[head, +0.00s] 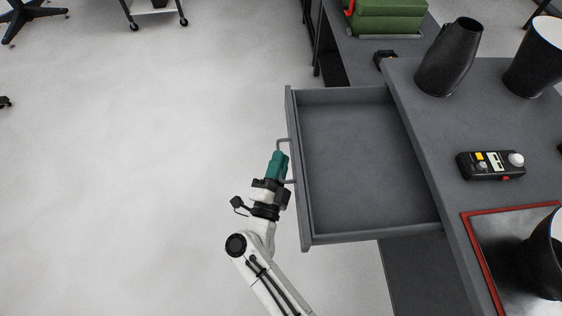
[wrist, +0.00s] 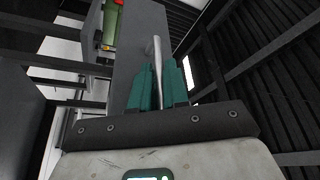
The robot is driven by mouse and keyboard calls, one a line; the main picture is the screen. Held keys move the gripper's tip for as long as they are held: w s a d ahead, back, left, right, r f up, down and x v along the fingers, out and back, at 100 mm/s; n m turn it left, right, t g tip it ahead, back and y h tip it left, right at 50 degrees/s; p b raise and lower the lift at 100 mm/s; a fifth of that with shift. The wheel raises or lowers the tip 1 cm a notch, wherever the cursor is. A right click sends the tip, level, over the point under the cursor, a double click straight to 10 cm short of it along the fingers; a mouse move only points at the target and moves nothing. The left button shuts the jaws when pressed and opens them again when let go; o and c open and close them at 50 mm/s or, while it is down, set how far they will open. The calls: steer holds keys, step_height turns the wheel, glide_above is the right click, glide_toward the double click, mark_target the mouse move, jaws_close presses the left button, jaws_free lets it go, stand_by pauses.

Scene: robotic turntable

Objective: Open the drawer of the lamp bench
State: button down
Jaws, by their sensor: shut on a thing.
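The grey drawer (head: 350,150) of the lamp bench (head: 440,140) stands pulled well out to the left, and its empty inside shows in the head view. Its front panel (head: 293,110) carries a thin grey bar handle (head: 283,141). My gripper (head: 281,158) has teal fingers and is at the handle, on the outer side of the drawer front. In the wrist view my gripper (wrist: 159,85) is shut on the handle (wrist: 157,60), which runs between the two fingers. Part of the handle is hidden by the fingers.
On the bench top are a dark vase-like lamp (head: 448,58), another dark lamp (head: 535,62), a handheld control box (head: 490,165) and a red-edged panel (head: 475,240). Green cases (head: 388,18) sit on a bench behind. The floor (head: 120,160) left of the drawer is clear.

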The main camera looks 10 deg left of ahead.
steer(key=c, duration=1.5)
jaws_free()
steer(key=shift+f, duration=0.1)
steer(key=v, duration=1)
steer(key=shift+s+b, duration=0.35)
steer(key=shift+s, duration=0.05)
steer(key=shift+s+f, duration=0.1)
